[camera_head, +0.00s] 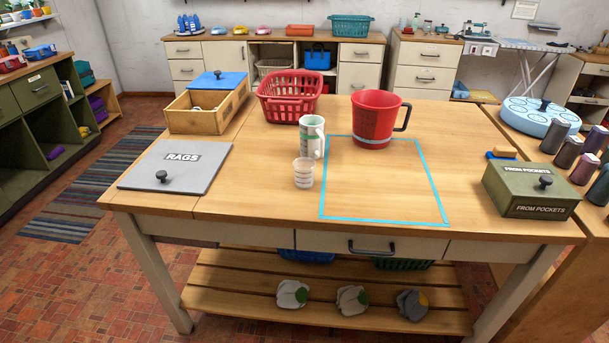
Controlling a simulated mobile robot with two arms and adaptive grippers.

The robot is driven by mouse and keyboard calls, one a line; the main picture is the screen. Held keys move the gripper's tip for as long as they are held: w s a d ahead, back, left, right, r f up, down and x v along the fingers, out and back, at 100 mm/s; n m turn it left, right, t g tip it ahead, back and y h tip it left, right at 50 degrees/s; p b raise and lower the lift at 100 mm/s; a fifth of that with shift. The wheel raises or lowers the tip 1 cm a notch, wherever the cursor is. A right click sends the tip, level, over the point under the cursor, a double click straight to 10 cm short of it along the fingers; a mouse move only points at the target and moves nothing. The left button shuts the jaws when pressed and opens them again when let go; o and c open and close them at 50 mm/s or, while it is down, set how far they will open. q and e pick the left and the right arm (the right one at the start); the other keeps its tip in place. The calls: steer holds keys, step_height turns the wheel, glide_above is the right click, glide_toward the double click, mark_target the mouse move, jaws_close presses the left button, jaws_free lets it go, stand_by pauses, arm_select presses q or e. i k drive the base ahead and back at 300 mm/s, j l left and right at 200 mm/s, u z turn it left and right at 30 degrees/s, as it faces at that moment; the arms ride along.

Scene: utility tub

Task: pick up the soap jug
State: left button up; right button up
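Two handled vessels stand upright on the wooden table (260,195). A white one with a green and dark label (311,138) stands near the middle, its handle to the right. A large red one with a dark handle on its right (372,120) stands at the back edge of a blue taped square (385,220). I cannot tell from the picture which is the soap jug. A small clear measuring cup (304,173) stands just in front of the white vessel. Neither of my grippers is in view.
A red basket (289,96) and a wooden box with a blue lid (205,108) stand behind. A grey lid marked RAGS (178,167) lies at the left. A green box (530,190) stands at the right. Most of the taped square is clear.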

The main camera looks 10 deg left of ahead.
mark_target(311, 127)
steer(key=i+j+z, duration=0.25)
steer(key=j+z, duration=0.25)
steer(key=i+j+z, duration=0.25)
steer(key=j, duration=0.2)
steer(key=k, duration=0.05)
